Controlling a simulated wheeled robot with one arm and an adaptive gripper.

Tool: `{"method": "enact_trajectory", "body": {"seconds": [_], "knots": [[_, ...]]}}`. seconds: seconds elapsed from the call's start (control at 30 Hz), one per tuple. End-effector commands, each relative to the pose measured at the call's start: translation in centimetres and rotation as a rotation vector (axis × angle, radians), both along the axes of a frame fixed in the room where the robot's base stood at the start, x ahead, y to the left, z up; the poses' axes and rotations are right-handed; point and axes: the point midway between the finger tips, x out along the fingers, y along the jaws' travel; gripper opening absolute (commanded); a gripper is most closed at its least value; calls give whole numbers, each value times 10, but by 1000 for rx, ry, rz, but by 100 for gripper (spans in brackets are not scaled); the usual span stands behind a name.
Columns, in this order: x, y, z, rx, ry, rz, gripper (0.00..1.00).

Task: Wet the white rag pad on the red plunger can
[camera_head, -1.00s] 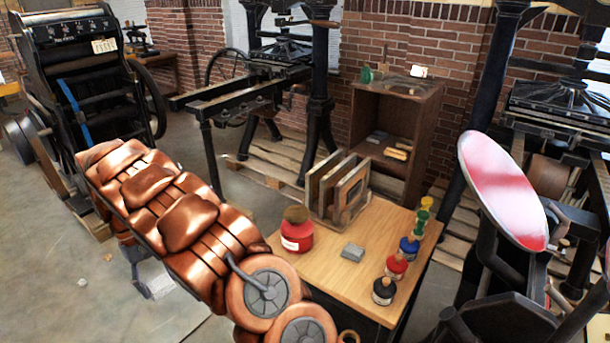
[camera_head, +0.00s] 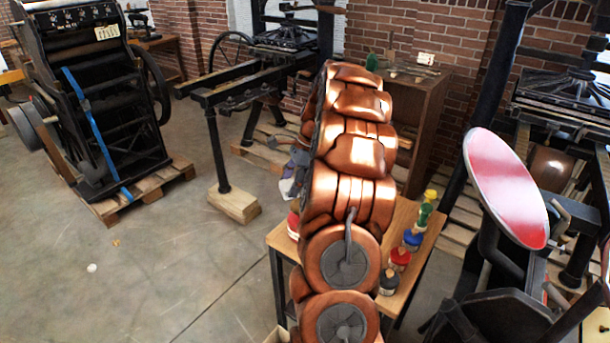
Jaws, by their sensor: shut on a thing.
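The red plunger can (camera_head: 294,222) stands at the left of the wooden table and is mostly hidden behind my copper-coloured arm; only a red strip of it shows. My gripper (camera_head: 291,172) is just left of the arm, above the can in the picture, and is partly hidden by the arm. It is shut on a white rag pad (camera_head: 286,188), which hangs at its lower end. I cannot tell whether the pad touches the can.
The wooden table (camera_head: 405,212) carries several ink bottles, including a blue one (camera_head: 412,240) and a red one (camera_head: 400,258), along its right side. A brown cabinet (camera_head: 430,110) stands behind. A press with a round red-and-white disc (camera_head: 505,188) is at right.

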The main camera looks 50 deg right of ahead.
Motion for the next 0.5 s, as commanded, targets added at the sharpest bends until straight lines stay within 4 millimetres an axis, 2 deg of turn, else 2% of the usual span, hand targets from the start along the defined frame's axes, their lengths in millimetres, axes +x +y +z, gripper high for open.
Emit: {"method": "enact_trajectory", "body": {"seconds": [0.1,0.2,0.5], "knots": [[-17,-20,10,1,-2,-151,36],[-24,-29,11,-1,-2,-217,36],[-27,-32,1,1,1,-244,36]]}}
